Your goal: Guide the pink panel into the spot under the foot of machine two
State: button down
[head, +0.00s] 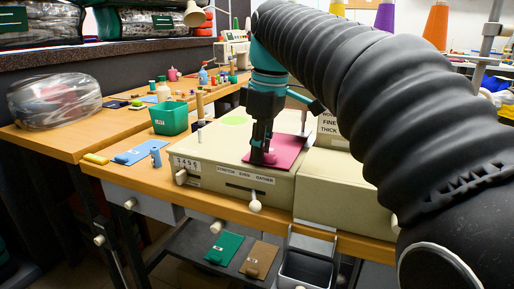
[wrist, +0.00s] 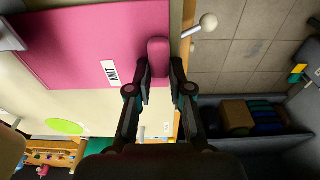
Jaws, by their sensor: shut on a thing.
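The pink panel (head: 289,148) lies flat, or nearly so, over the top of a beige sewing machine bed (head: 225,150) marked "STRETCH EVEN GATHER". In the wrist view the pink panel (wrist: 95,40) carries a white label reading "KNIT". My gripper (head: 262,158) points down at the panel's near edge. In the wrist view my gripper (wrist: 159,72) is shut on the panel's rounded pink grip (wrist: 158,52). A grey metal part (wrist: 8,35) shows at the panel's far corner; I cannot tell whether it is the foot or whether the panel is under it. My arm hides the machine's upper part.
A white-knobbed lever (head: 255,204) sticks out of the machine's front. A second beige machine bed (head: 340,185) stands at right. A green bin (head: 170,118), a blue panel (head: 138,152) and a bagged comforter (head: 55,101) are at left. Green (head: 224,247) and brown (head: 259,260) panels lie on a lower shelf.

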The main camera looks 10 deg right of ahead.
jog(key=shift+s+d, duration=0.35)
jog(key=shift+d, duration=0.1)
jog(key=shift+f, duration=0.15)
dwell(0.3)
jog(key=shift+c, duration=1.7)
grip_release()
jog(key=shift+s+d+r+p, duration=0.1)
jog(key=shift+d+r+p, duration=0.05)
jog(key=shift+r+p, duration=2.2)
jog(key=shift+s+d+r, duration=0.1)
jog(key=shift+r, duration=1)
